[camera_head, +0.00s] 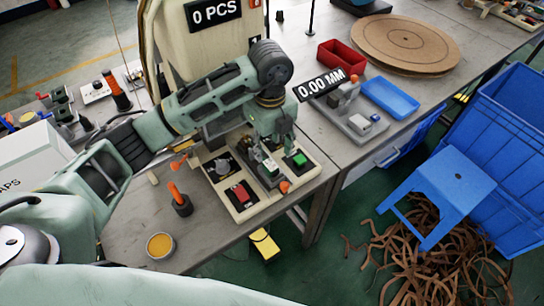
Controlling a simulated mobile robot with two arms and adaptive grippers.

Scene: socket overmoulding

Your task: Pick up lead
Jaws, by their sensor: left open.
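My left arm comes in from the left and reaches over the bench. I cannot tell whether the fingers touch the block. I cannot single out the lead; it may be hidden by the gripper or too small to make out. My right gripper is not in view.
An orange-handled tool (181,203) and a round tin (160,246) stand left of the plate. A gauge (350,120), blue tray (390,98), red bin (341,55) and round board (405,42) occupy the right bench. A blue stool (443,182) and brown strips (430,250) are on the floor.

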